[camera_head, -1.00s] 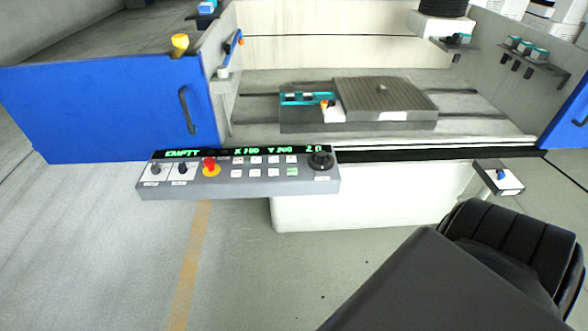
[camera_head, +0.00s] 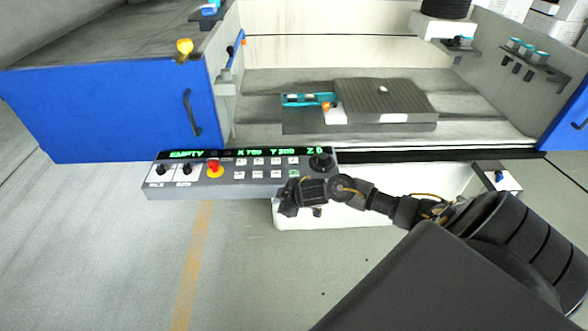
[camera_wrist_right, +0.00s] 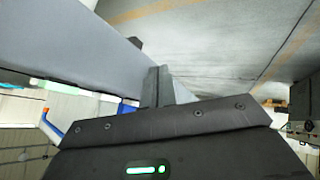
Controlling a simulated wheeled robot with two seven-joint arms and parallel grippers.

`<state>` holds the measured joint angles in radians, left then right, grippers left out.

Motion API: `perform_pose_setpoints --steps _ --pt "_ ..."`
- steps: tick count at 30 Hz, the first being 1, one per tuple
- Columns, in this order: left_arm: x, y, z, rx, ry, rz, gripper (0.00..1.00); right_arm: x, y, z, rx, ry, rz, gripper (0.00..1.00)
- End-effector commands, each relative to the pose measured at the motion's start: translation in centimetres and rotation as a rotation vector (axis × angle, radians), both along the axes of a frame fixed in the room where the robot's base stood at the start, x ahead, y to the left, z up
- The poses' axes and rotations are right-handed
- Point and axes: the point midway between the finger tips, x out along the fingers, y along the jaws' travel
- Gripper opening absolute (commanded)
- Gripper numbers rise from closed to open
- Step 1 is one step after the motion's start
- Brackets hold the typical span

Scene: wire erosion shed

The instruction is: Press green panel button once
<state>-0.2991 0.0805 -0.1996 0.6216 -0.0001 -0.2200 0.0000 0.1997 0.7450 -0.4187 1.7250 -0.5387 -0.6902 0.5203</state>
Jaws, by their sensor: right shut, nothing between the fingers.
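The grey control panel (camera_head: 215,190) shows in the head view, with a lit green display reading EMPTY and rows of small white buttons. The green button (camera_head: 293,173) is at the right end of the lower row, left of the black knob. My right gripper (camera_head: 286,203) is shut and empty, just below and in front of the green button at the panel's lower front edge. I cannot tell whether it touches the panel. In the right wrist view the closed fingers (camera_wrist_right: 160,86) are beside a grey slab that looks like the panel (camera_wrist_right: 80,48). My left gripper is out of view.
A red and yellow emergency stop (camera_head: 214,169) and two dark knobs are on the panel's left half. Behind it are the machine's worktable (camera_head: 385,100) and a blue door (camera_head: 110,110). A small box with a blue switch (camera_head: 498,176) stands right. The floor in front is clear.

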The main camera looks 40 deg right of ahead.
Motion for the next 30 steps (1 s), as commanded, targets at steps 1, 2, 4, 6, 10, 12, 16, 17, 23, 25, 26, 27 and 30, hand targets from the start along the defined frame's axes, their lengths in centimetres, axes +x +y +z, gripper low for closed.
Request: perform_pose_setpoints --steps 1,2,4,6,10,12,16,17,23,25,26,27,30 --pt "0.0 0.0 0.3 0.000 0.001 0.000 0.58 1.4 -1.6 3.5 -0.039 -0.034 0.026 0.00" --pt "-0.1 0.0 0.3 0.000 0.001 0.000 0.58 1.9 -2.3 5.1 -0.057 -0.045 0.039 0.00" --pt "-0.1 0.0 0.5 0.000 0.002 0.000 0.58 2.6 -3.8 8.5 -0.095 -0.062 0.065 0.00" --pt "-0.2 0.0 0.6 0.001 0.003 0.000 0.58 2.9 -5.3 11.4 -0.130 -0.074 0.082 0.00" --pt "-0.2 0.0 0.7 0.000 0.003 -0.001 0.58 3.1 -7.9 14.8 -0.172 -0.073 0.084 0.00" --pt "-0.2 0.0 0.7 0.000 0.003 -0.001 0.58 3.2 -9.1 15.5 -0.179 -0.065 0.076 0.00" --pt "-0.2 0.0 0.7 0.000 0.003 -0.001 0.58 3.2 -10.2 16.2 -0.179 -0.056 0.067 0.00" --pt "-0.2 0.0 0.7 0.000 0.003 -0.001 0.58 3.3 -10.3 16.2 -0.178 -0.055 0.067 0.00" --pt "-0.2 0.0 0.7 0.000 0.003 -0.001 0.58 3.3 -10.3 16.2 -0.177 -0.055 0.067 0.00" --pt "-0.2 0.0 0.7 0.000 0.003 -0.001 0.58 3.3 -10.3 16.2 -0.177 -0.055 0.067 0.00" --pt "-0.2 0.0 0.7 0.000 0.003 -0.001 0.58 3.3 -10.3 16.2 -0.177 -0.055 0.067 0.00" --pt "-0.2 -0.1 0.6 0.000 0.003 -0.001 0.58 3.3 -10.3 16.2 -0.177 -0.055 0.067 0.00" --pt "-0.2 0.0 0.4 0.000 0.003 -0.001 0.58 3.3 -10.3 15.9 -0.177 -0.055 0.067 0.00"
